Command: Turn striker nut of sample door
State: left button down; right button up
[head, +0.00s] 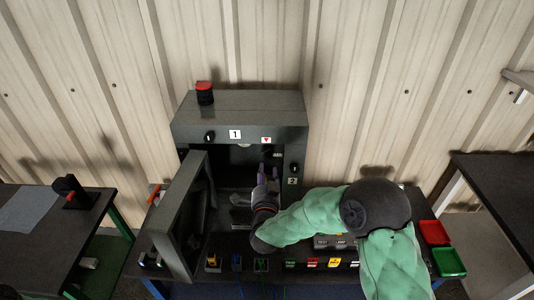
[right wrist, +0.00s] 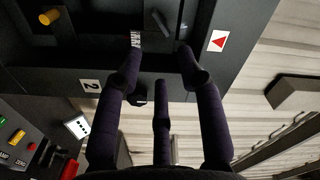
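The grey enclosure (head: 240,108) stands on the bench, and its door (head: 172,222) is swung open to the left. My right gripper (head: 266,168) is at the right side of the opening. In the right wrist view its dark fingers (right wrist: 160,52) are spread apart, with nothing seen clamped between them. A dark post-like part (right wrist: 162,22) shows beyond and between the fingertips, beside a small white striped mark (right wrist: 136,40). I cannot tell for sure whether this is the striker nut.
A black knob (head: 295,168) and label 2 (head: 293,181) are on the right frame. A red button (head: 204,92) is on top. Red (head: 433,232) and green (head: 449,262) bins are at the right. A side table (head: 90,215) is at the left.

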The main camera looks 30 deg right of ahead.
aim_at(266, 148)
jog(key=x, duration=0.9)
jog(key=shift+w+d+b, duration=0.2)
jog(key=shift+b, duration=0.15)
grip_shut()
